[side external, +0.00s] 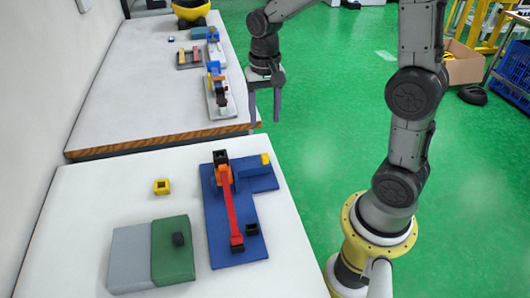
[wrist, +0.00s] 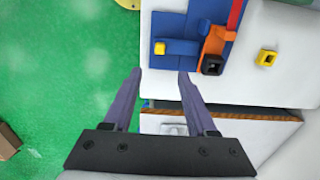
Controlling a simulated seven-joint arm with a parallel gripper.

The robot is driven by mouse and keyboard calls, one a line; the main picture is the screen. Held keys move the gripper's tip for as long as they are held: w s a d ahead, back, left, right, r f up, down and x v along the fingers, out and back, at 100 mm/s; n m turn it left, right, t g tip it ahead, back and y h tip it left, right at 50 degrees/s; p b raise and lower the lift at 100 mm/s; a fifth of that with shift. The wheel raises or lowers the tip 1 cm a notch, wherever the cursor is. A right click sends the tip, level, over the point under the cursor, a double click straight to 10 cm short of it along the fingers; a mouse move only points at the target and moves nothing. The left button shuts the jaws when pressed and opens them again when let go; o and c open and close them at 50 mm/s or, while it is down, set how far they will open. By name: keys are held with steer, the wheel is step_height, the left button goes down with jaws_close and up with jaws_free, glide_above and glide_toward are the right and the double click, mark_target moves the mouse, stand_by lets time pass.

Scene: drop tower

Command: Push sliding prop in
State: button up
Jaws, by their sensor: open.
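The drop tower stands on a blue base (side external: 220,228) on the near white table. A blue bar with a yellow end block (side external: 265,159), which looks like the sliding prop, sticks out from the orange tower (side external: 223,175) to the right. The yellow end block also shows in the wrist view (wrist: 160,48), with the blue bar (wrist: 182,47) running right to the tower. A long red beam (side external: 232,210) reaches from the tower to the front of the base. My gripper (side external: 265,112) is open and empty, off the table edge, beyond the yellow end and apart from it.
A small yellow cube with a hole (side external: 161,186) lies left of the tower. The far table (side external: 140,95) holds similar assemblies. Green floor is right.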

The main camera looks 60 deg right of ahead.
mark_target(265, 155)
step_height(265, 155, down, 13)
steer(key=shift+f, duration=0.1)
stand_by(0.3)
jaws_close()
stand_by(1.5)
